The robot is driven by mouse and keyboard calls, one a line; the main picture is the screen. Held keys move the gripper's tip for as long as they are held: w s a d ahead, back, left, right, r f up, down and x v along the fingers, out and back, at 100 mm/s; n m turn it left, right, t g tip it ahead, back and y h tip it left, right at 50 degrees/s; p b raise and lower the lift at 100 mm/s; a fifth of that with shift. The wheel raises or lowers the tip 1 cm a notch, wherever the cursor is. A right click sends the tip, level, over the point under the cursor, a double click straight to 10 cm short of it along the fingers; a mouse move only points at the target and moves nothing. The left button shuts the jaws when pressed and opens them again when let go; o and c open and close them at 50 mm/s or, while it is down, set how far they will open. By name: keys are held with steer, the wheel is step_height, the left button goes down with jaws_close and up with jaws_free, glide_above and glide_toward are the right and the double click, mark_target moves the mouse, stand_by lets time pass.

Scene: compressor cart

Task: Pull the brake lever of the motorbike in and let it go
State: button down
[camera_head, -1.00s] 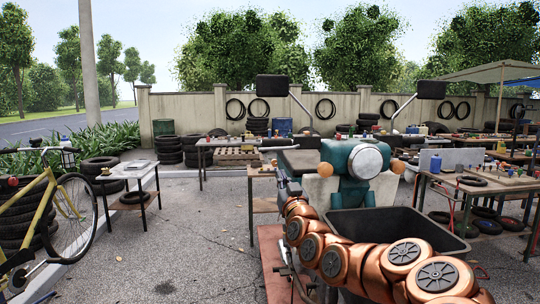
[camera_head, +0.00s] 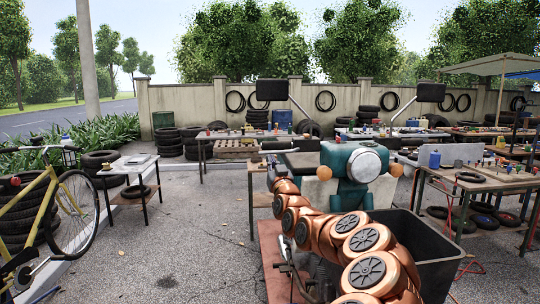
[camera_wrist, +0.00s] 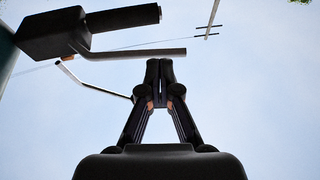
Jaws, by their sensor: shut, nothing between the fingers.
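The motorbike (camera_head: 345,160) stands ahead in the head view, teal with a round headlight. In the wrist view its black handlebar grip (camera_wrist: 125,18) is at the upper left. The grey brake lever (camera_wrist: 130,53) runs below the grip, apart from it. My gripper (camera_wrist: 159,62) is shut and empty. Its fingertips are just below the lever in the picture, near the lever's free end; I cannot tell whether they touch. In the head view my copper arm reaches to the left side of the motorbike, and the gripper is too small to make out there.
A dark open bin (camera_head: 425,245) stands right of my arm. A table with tyres and tools (camera_head: 470,187) is at the right. A small table (camera_head: 128,166) and a yellow bicycle (camera_head: 40,210) are at the left. The paved ground between them and the motorbike is clear.

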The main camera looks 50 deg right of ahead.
steer(key=shift+p+x, duration=0.4)
steer(key=shift+x, duration=0.65)
steer(key=shift+w+f, duration=0.1)
